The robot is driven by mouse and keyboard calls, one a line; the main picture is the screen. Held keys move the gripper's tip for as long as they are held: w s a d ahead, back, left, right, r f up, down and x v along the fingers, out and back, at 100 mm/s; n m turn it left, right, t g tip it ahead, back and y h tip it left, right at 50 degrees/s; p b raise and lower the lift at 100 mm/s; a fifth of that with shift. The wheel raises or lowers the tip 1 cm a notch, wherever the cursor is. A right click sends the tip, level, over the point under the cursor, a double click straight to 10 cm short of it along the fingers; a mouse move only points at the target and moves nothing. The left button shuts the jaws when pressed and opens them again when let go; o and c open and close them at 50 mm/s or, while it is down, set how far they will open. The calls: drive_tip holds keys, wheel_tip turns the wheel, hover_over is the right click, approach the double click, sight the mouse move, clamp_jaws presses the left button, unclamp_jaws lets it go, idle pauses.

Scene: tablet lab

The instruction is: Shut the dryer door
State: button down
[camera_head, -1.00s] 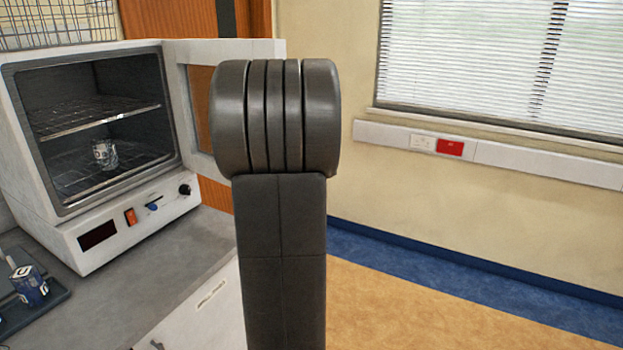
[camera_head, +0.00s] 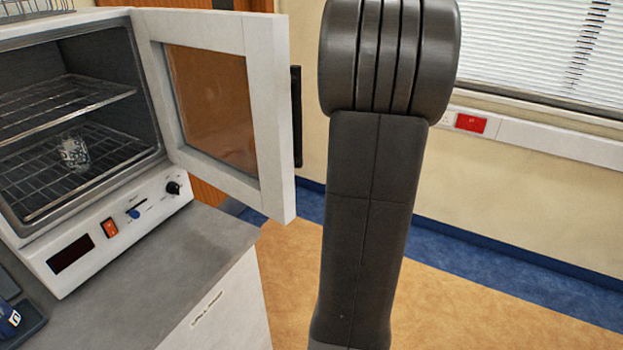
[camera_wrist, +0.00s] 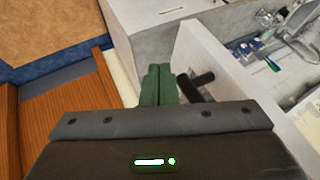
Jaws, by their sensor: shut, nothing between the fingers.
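The dryer (camera_head: 85,272) stands on the grey counter at the left of the head view. Its white-framed door (camera_head: 268,130), with a brown-tinted window, stands wide open, hinged on the dryer's right side. A dark handle (camera_head: 297,115) shows just past the door's free edge. In the wrist view the white door (camera_wrist: 222,75) is at the right, with its black handle (camera_wrist: 197,84) pointing toward my fingers. My gripper (camera_wrist: 160,72) is shut and empty, beside the handle on the outer side of the door. The head view does not show my fingers. Contact cannot be told.
Inside the dryer, a patterned glass beaker (camera_head: 74,152) stands on the lower wire shelf. A dark tray (camera_head: 25,325) with a blue item is at the counter's left edge. My arm crosses the head view. Open floor (camera_head: 290,285) lies right of the counter.

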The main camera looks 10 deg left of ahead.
drive_tip(key=s+a+f+p, duration=0.2)
drive_tip(key=s+a+f, duration=0.4)
drive_tip(key=a+f, duration=0.1)
drive_tip(key=shift+a+f, duration=0.15)
drive_tip(key=shift+f, duration=0.3)
drive_tip(key=shift+s, duration=0.2)
